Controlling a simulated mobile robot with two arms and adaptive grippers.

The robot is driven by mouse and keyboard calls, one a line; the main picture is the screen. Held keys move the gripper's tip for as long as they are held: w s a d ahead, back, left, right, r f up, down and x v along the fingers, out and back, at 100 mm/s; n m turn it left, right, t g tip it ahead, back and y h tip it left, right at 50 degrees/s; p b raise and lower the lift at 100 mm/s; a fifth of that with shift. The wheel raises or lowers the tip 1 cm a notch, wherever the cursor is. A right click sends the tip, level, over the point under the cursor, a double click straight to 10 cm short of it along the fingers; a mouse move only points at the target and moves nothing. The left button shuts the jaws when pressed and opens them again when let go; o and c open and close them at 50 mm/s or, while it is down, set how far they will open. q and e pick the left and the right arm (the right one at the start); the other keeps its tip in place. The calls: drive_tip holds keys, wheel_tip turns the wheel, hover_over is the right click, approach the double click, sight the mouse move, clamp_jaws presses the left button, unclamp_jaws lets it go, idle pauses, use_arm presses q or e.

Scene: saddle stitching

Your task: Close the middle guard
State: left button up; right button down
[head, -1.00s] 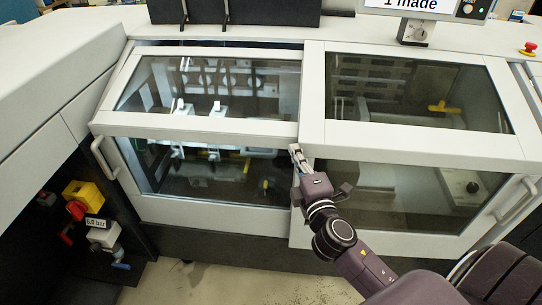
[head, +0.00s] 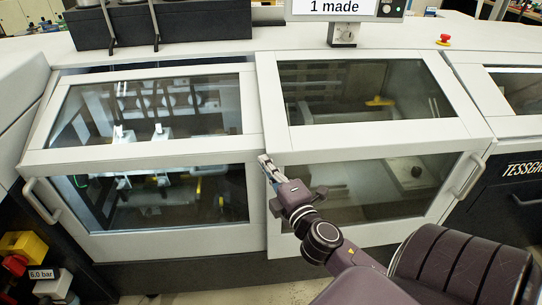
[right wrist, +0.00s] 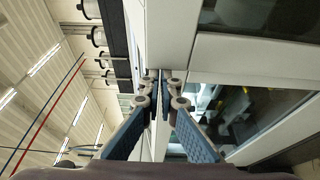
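Two white-framed, windowed guards stand side by side on the machine front: the left one (head: 150,155) with a handle (head: 41,201) at its left side, and the right-hand one (head: 365,140) with a handle (head: 468,176) at its right side. A dark gap shows above the left one's top edge. The right-hand one looks down against the machine, but any small gap is hard to tell. My right gripper (head: 268,165) is at the seam between them, its fingers together with nothing visible between them. The right wrist view shows its fingertips (right wrist: 160,98) before the white frames. My left gripper is out of view.
A further guard (head: 515,88) with a dark lower panel and handle stands at the far right. A "1 made" screen (head: 343,8) and red emergency button (head: 445,38) are on top. Yellow and red air fittings (head: 22,248) sit low at the left.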

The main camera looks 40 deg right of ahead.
drive_tip(key=v, duration=1.2)
drive_tip(key=shift+w+f, duration=0.15)
drive_tip(key=s+a+f+m+g+y, duration=0.1)
drive_tip(key=s+a+f+m+g, duration=0.15)
drive_tip(key=f, duration=1.05)
drive_tip(key=s+a+f+m+g+y, duration=0.1)
drive_tip(key=a+f+m+g, duration=0.15)
drive_tip(key=f, duration=1.15)
drive_tip(key=s+a+f+m+g+y, duration=0.1)
drive_tip(key=s+a+f+m+g, duration=0.15)
drive_tip(key=f, duration=1.05)
drive_tip(key=s+a+f+m+g, duration=0.1)
drive_tip(key=s+f+g, duration=0.2)
drive_tip(key=s+f, duration=0.4)
drive_tip(key=s+a+f+m+g+y, duration=0.1)
drive_tip(key=s+f+m+g, duration=0.1)
drive_tip(key=s+f, duration=0.5)
drive_tip(key=s+a+f+m+g, duration=0.1)
drive_tip(key=s+f+m+g, duration=0.1)
drive_tip(key=s+f+g, duration=0.2)
drive_tip(key=s+f, duration=0.3)
drive_tip(key=s, duration=0.4)
drive_tip(key=shift+s+a+f, duration=0.2)
drive_tip(key=shift+a+f, duration=0.15)
drive_tip(key=shift+a, duration=0.05)
drive_tip(key=shift+s, duration=0.1)
